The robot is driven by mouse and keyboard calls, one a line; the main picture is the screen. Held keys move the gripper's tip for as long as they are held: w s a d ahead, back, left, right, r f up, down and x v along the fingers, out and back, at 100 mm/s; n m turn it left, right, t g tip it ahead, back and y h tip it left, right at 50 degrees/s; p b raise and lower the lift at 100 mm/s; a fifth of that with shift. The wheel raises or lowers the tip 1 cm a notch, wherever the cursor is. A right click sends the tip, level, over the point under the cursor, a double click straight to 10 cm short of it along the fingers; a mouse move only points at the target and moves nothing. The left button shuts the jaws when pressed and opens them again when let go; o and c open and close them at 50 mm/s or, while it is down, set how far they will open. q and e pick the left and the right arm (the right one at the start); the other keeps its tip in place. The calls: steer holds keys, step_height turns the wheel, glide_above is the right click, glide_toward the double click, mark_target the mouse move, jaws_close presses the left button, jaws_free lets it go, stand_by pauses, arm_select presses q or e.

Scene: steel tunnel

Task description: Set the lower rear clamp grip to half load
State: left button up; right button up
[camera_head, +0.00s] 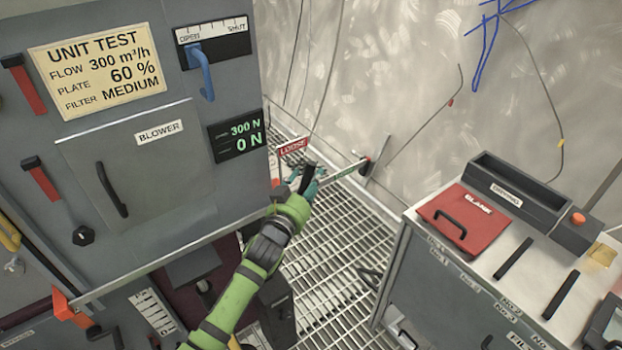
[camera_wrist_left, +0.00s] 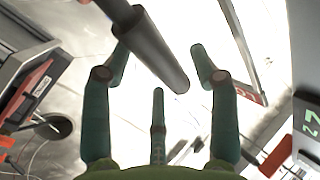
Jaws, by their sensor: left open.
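My left gripper (camera_head: 308,182) is at the right side of the grey cabinet, beside the red LOOSE label (camera_head: 292,147). Its teal fingers are open in the left wrist view (camera_wrist_left: 160,75). A dark cylindrical grip (camera_wrist_left: 155,52) extends between and beyond the fingertips there; I cannot tell whether they touch it. In the head view a dark grip (camera_head: 309,174) shows at the fingers, partly hidden by them. A pale strip (camera_head: 345,171) runs right from it. The cabinet's display (camera_head: 237,136) reads 300 N above 0 N. My right gripper is not in view.
The cabinet carries a UNIT TEST plate (camera_head: 98,70), a BLOWER door (camera_head: 140,165) and a blue OPEN/SHUT lever (camera_head: 203,75). A bench (camera_head: 470,270) with a red BLANK plate (camera_head: 462,217) stands at right. Grated floor (camera_head: 335,240) lies between them.

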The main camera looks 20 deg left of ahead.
arm_select(q)
steer(key=shift+w, duration=0.8)
steer(key=c, duration=0.4)
jaws_close()
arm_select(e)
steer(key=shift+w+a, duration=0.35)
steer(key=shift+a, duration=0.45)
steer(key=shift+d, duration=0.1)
